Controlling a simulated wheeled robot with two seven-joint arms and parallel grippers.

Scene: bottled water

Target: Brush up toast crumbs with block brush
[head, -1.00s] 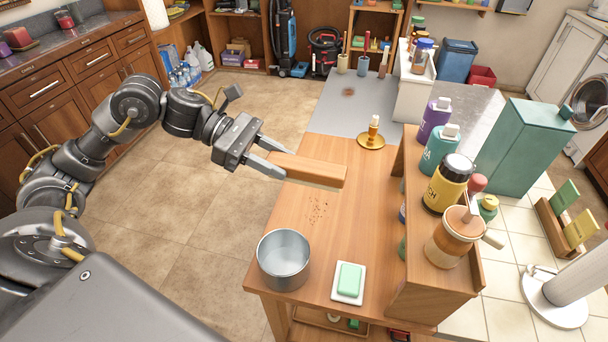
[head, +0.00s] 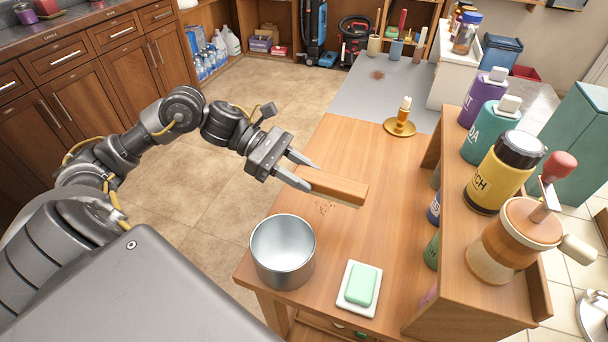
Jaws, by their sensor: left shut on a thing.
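The block brush (head: 338,188) is a long wooden block with pale bristles along its lower edge. My left gripper (head: 306,174) is shut on its left end and holds it over the wooden table. I cannot tell whether the bristles touch the table. My right gripper is not in view.
A brass candlestick (head: 399,122) stands farther back. A shelf with bottles (head: 493,275) bounds the right side.

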